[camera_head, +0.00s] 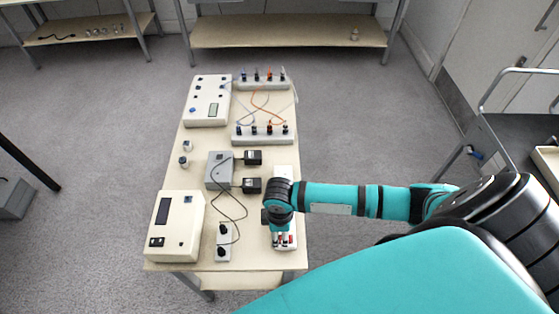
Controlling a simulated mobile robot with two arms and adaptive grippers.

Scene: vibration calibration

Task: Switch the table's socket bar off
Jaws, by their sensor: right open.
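The socket bar appears to be the long white strip (283,172) along the right edge of the table (205,262). Its far end shows above my right arm, and its near end has small red parts. My arm and wrist hide its middle. My right gripper (278,229) points down over the near part of the strip, close to the red parts. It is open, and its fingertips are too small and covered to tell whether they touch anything. I cannot tell the switch's position. My left gripper is out of view.
A cream box with a dark display (178,228) stands at the table's near left. Terminal strips (243,138) and a meter box (208,99) stand farther back.

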